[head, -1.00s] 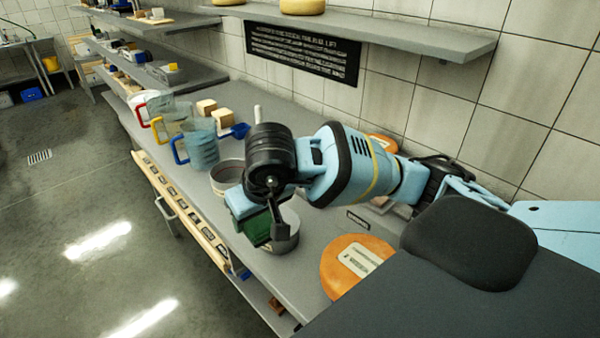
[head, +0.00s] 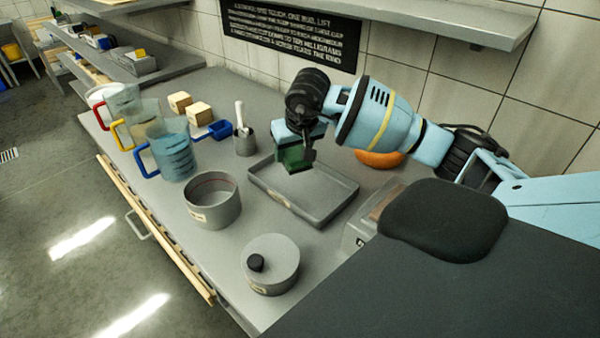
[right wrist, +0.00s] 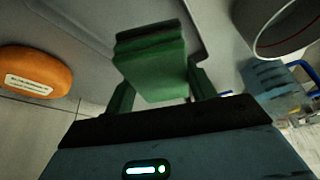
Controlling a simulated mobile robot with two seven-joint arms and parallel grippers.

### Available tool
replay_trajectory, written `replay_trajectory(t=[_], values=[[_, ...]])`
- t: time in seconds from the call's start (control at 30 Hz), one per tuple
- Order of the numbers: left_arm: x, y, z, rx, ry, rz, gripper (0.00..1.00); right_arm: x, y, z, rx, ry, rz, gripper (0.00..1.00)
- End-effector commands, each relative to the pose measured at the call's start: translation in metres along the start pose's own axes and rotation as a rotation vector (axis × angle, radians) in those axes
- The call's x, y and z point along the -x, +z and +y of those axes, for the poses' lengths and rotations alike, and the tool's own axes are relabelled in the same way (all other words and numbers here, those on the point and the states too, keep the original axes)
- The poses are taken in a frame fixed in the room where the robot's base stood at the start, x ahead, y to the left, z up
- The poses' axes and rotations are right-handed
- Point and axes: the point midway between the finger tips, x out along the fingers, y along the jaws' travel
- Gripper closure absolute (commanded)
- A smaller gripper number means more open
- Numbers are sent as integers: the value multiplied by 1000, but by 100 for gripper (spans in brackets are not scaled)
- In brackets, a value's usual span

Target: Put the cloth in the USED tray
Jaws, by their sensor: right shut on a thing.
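My right gripper (head: 296,150) is shut on the green folded cloth (head: 291,160). In the right wrist view the cloth (right wrist: 150,68) is a thick green block between the fingers of the gripper (right wrist: 160,90). It is held above the far part of a shallow grey tray (head: 318,200) on the bench. A small label shows on the tray's near side, but it is too small to read. The tray (right wrist: 85,32) also shows behind the cloth in the right wrist view. My left gripper is not in view.
An open grey pot (head: 212,202) and a lidded pot (head: 270,262) stand in front of the tray. Measuring jugs (head: 172,150), a blue scoop (head: 220,130) and a pestle in a mortar (head: 244,140) are at left.

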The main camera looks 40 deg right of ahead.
Motion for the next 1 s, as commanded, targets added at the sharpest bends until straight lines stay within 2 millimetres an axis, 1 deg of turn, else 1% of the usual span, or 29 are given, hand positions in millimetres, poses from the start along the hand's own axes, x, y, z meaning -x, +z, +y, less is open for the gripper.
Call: replay_trajectory(t=[0.07, 0.3, 0.4, 0.73, 1.0], values=[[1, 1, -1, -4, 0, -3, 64, -4, 2, 0, 0, 0, -1, 62], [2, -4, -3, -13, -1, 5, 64, -40, 18, -1, -1, -1, -2, 62], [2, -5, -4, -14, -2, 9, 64, -51, 22, 0, -2, 0, -1, 62], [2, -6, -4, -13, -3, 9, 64, -62, 27, -1, 0, 0, -1, 62], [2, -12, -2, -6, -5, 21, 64, -91, 39, -1, 0, -1, -1, 62]])
